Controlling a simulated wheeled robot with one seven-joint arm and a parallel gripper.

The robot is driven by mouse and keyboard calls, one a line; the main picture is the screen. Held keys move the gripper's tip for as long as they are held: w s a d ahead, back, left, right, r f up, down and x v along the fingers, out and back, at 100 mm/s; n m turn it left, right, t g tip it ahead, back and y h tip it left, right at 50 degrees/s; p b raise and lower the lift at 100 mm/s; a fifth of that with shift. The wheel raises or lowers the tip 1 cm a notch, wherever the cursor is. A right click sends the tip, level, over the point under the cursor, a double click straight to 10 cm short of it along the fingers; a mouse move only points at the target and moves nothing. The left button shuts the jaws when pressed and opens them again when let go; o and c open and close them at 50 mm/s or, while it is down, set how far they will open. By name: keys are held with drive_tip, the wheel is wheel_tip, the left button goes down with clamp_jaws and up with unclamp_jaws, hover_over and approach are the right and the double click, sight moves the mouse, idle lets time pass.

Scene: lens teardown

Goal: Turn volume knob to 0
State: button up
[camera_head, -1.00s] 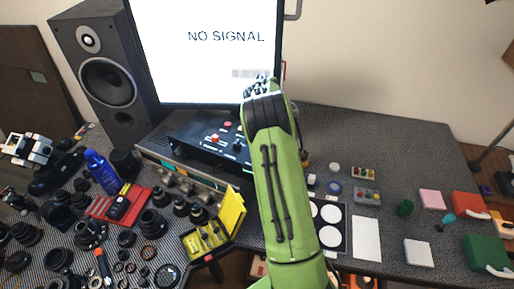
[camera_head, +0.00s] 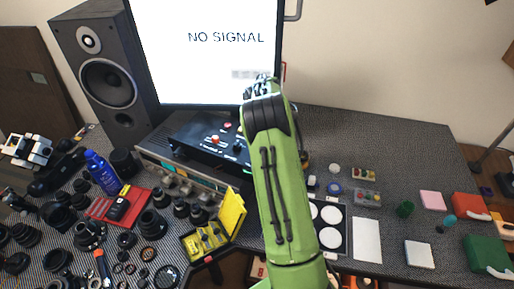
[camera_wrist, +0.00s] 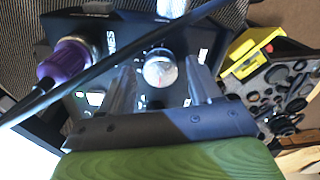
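In the wrist view, a round knob with a silver-white top (camera_wrist: 160,70) stands on a black panel (camera_wrist: 110,28). I cannot read a label that names it as the volume knob. My gripper (camera_wrist: 161,82) is open. One finger is on each side of the knob, with a visible gap at both sides. A purple plug (camera_wrist: 64,62) with a black cable sits in the panel to the left, beside lettering ending in "NES". In the head view, the black device (camera_head: 190,136) stands below the monitor. My arm hides the gripper there.
The black cable (camera_wrist: 105,66) crosses the wrist view close to the left finger and the knob. A yellow open case (camera_wrist: 252,48) lies to the right. In the head view, a silver unit (camera_head: 160,158) supports the device, and the monitor (camera_head: 205,50) stands behind it.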

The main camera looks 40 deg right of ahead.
wheel_tip(320, 180, up, 16)
drive_tip(key=p, duration=0.3)
drive_tip(key=shift+f, duration=0.15)
idle(0.4)
